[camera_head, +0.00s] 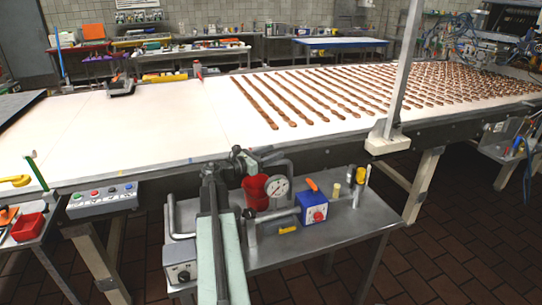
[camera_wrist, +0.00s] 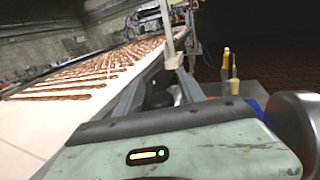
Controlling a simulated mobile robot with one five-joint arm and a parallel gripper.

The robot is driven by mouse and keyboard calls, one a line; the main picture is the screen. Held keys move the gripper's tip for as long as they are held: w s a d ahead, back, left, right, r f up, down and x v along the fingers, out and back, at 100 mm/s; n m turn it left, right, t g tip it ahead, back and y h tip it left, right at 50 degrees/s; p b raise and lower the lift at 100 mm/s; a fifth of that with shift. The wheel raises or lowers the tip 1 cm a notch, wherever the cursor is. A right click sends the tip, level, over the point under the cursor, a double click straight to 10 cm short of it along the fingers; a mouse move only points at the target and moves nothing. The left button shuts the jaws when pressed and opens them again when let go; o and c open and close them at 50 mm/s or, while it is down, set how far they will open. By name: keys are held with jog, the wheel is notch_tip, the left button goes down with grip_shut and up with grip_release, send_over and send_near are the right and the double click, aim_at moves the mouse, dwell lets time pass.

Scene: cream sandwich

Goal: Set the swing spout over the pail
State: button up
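My gripper (camera_head: 238,160) is at the near edge of the belt, above the side table, close to the red pail (camera_head: 255,191). In the wrist view its two fingers (camera_wrist: 160,84) stand apart, with a dark rounded thing between or behind them; no grip on it shows. A grey curved pipe (camera_head: 284,163), which looks like the swing spout, bends over just right of my gripper, near the pail and the gauge. A large grey rounded metal part (camera_wrist: 297,117) fills the right of the wrist view. My arm hides part of the table; whether the spout is over the pail is unclear.
A round gauge (camera_head: 277,187), a blue box with a red knob (camera_head: 315,208) and small bottles (camera_head: 357,183) crowd the side table (camera_head: 350,235). A long white belt (camera_head: 150,130) carries rows of brown pieces. A pale post (camera_head: 400,80) stands at right.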

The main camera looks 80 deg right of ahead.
aim_at(262, 156)
jog(key=v, duration=0.7)
jog(key=shift+w+a, duration=0.2)
jog(key=shift+a, duration=0.15)
